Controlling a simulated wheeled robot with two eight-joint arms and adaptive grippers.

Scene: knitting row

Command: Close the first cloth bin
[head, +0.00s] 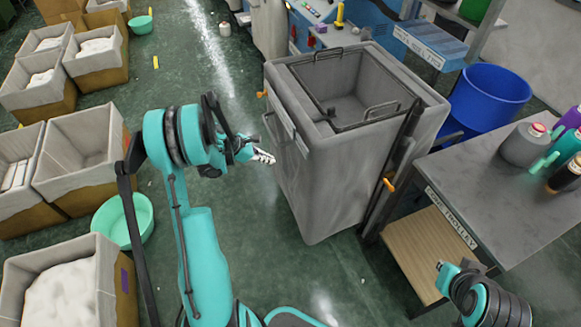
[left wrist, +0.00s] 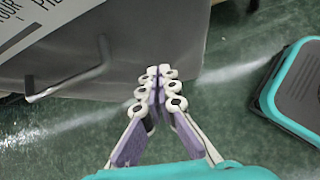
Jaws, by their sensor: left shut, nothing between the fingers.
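The grey cloth bin (head: 330,180) stands in the middle of the head view. Its top is open, with a dark frame around the opening and wire handles (head: 383,109) at the rim. I see no lid over the opening. A dark wire handle (left wrist: 70,80) and a white label (left wrist: 40,32) show on its grey side in the left wrist view. My left gripper (head: 264,157) is shut and empty, just left of that side; its fingertips also show in the left wrist view (left wrist: 160,85). My right arm is at the lower right; its gripper (head: 441,266) shows too little to judge.
A blue tub (head: 490,97) stands behind the bin at right. A grey-topped trolley (head: 490,180) with bottles stands to the right, close to the bin. Cardboard boxes with cloth liners (head: 75,155) and a mint basin (head: 122,220) line the left. Green floor between is clear.

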